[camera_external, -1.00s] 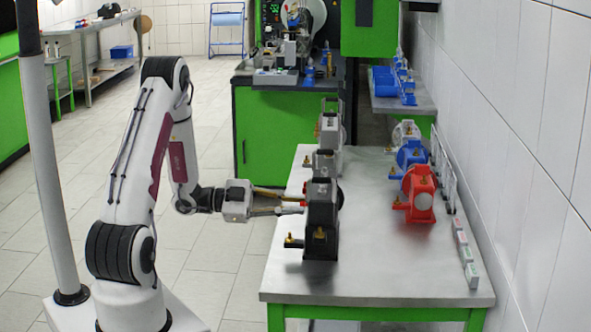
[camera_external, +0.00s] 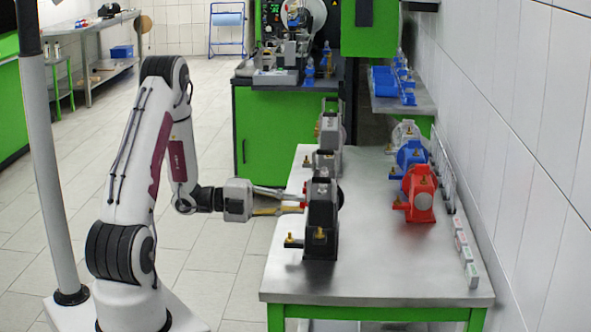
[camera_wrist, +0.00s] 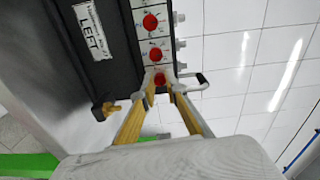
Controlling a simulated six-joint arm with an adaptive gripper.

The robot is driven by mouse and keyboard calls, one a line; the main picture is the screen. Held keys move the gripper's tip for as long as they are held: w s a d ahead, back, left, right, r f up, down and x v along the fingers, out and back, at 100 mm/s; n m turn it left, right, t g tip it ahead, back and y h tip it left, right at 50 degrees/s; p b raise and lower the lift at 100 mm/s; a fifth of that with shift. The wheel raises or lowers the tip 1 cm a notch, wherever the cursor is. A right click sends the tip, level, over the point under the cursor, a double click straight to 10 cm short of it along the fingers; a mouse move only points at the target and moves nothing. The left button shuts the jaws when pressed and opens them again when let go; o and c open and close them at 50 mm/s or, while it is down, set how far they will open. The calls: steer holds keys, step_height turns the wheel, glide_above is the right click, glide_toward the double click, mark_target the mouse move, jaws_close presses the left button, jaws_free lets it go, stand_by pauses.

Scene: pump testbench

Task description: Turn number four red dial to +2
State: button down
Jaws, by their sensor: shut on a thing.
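The black unit (camera_external: 322,225) stands at the near left edge of the steel table. In the wrist view its dark face (camera_wrist: 105,75) bears a white label reading LEFT. A pale strip beside it carries three visible red dials in a row: one at the top (camera_wrist: 150,22), one in the middle (camera_wrist: 155,54) and the lowest (camera_wrist: 159,79). My gripper (camera_wrist: 160,88) is shut on the lowest dial, with a finger on either side. The dial numbers and scale marks are too small to read. In the external view my gripper (camera_external: 304,203) reaches the unit's left side.
Grey units (camera_external: 325,160) stand behind the black one. Red (camera_external: 419,195) and blue (camera_external: 411,155) pumps stand farther right. The table's middle is clear.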

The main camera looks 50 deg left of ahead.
steer(key=shift+m, duration=1)
steer(key=c, duration=2.3)
jaws_free()
steer(key=shift+s+a, duration=0.1)
steer(key=shift+a, duration=0.05)
steer(key=v, duration=1.1)
steer(key=shift+s+a, duration=0.2)
steer(key=shift+s, duration=0.1)
